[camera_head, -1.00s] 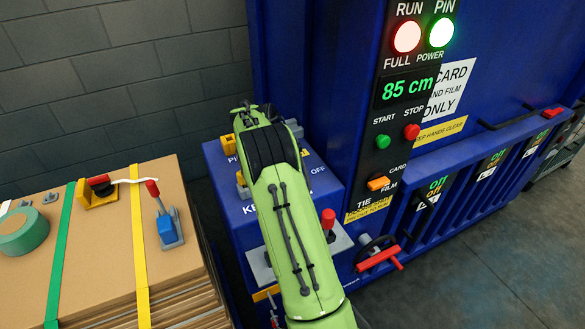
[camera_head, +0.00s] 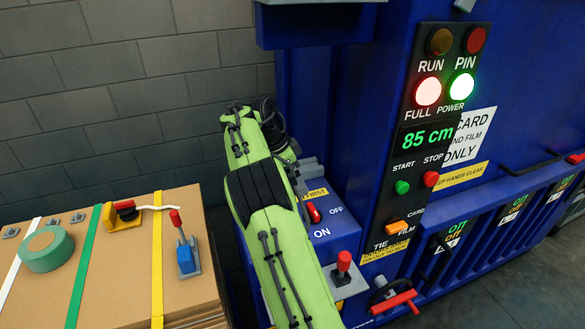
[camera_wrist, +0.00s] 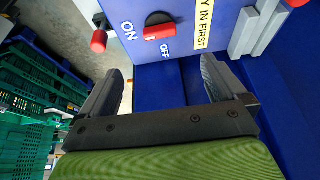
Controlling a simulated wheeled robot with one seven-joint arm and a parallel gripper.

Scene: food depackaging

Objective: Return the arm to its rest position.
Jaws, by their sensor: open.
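My green arm reaches up over the blue control box (camera_head: 330,238) beside the blue baler in the head view. My gripper is hidden behind the arm there. In the wrist view my gripper (camera_wrist: 160,85) is open, its two dark fingers wide apart with nothing between them. Beyond the fingers are the blue face of the box and a red-and-black rotary switch (camera_wrist: 158,28) between ON and OFF labels. The red switch handle also shows in the head view (camera_head: 313,213). The fingers appear apart from the switch.
A cardboard stack (camera_head: 125,265) with straps, green tape (camera_head: 47,249) and small tools stands at the left. A red-knobbed lever (camera_head: 343,268) and a red crank (camera_head: 393,302) sit right of my arm. Green crates (camera_wrist: 25,100) show in the wrist view.

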